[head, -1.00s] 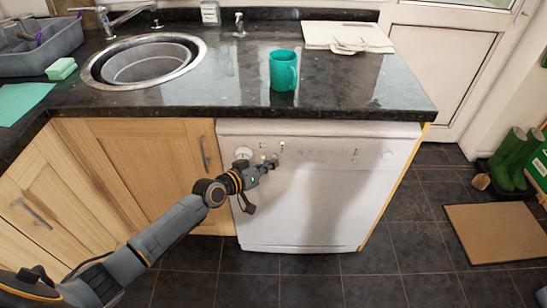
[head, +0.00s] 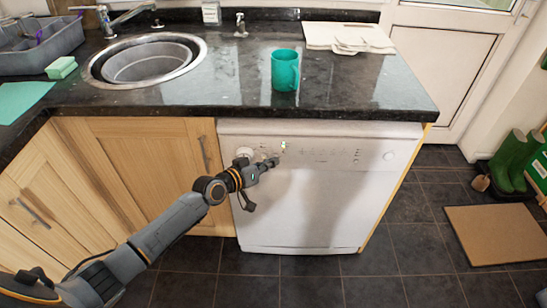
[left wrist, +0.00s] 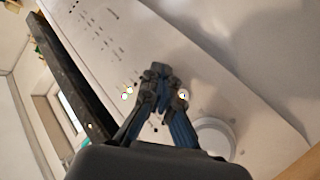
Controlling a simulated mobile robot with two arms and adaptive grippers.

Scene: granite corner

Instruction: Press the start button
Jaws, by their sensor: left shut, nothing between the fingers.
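The white dishwasher (head: 310,205) stands under the counter, with its control panel (head: 335,150) along the top. A round white knob (head: 244,153) is at the panel's left, and it also shows in the left wrist view (left wrist: 214,136). A small lit spot (head: 284,146) shows to the right of the knob. Which control is the start button I cannot read. My left gripper (head: 274,161) is shut and empty, its tips at the panel just below and left of the lit spot. In the left wrist view the closed fingers (left wrist: 160,72) lie between small bright spots. Contact cannot be told.
A teal mug (head: 284,72) stands on the dark counter (head: 215,98) above the dishwasher. The sink (head: 150,62) is at the left, white boards (head: 345,37) at the back right. Green boots (head: 515,160) and a brown mat (head: 500,233) are on the floor at right.

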